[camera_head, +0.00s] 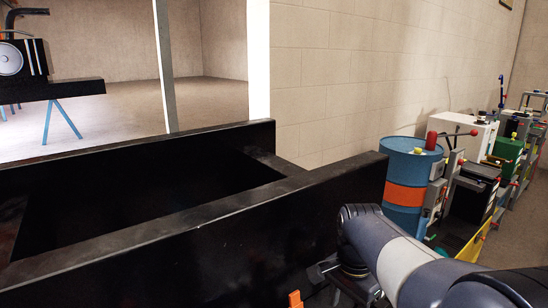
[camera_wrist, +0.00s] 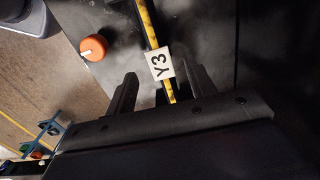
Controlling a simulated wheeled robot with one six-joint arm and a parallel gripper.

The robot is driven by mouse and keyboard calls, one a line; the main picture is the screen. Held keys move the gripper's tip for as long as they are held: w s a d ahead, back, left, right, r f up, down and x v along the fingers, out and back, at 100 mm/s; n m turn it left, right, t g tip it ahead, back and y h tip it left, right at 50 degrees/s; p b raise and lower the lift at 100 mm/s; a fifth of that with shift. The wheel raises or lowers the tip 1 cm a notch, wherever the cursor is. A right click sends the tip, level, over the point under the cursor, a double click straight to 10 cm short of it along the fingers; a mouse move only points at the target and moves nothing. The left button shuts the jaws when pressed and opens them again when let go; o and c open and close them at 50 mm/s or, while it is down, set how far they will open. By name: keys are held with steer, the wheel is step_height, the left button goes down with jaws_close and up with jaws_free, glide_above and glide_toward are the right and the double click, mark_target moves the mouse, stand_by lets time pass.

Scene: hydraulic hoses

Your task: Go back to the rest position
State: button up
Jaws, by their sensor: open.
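My gripper (camera_wrist: 163,76) shows in the wrist view with its two dark fingers apart. A yellow strip or hose (camera_wrist: 148,22) with a white tag marked "Y3" (camera_wrist: 159,64) runs between and beyond the fingers. I cannot tell whether either finger touches it. An orange round knob (camera_wrist: 94,47) sits to the left of the tag on a dark surface.
The black frame's walls fill the head view's lower left. A blue drum with an orange band (camera_head: 404,194) stands beyond my arm, with a row of equipment behind it to the right. A block wall (camera_head: 340,70) closes the back. Open floor (camera_head: 125,120) shows at the far left.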

step_height(320, 180, down, 2)
steer(key=shift+f, duration=0.1)
steer(key=shift+p, duration=0.35)
step_height(320, 180, up, 8)
steer(key=p, duration=0.4)
steer(key=shift+d, duration=0.1)
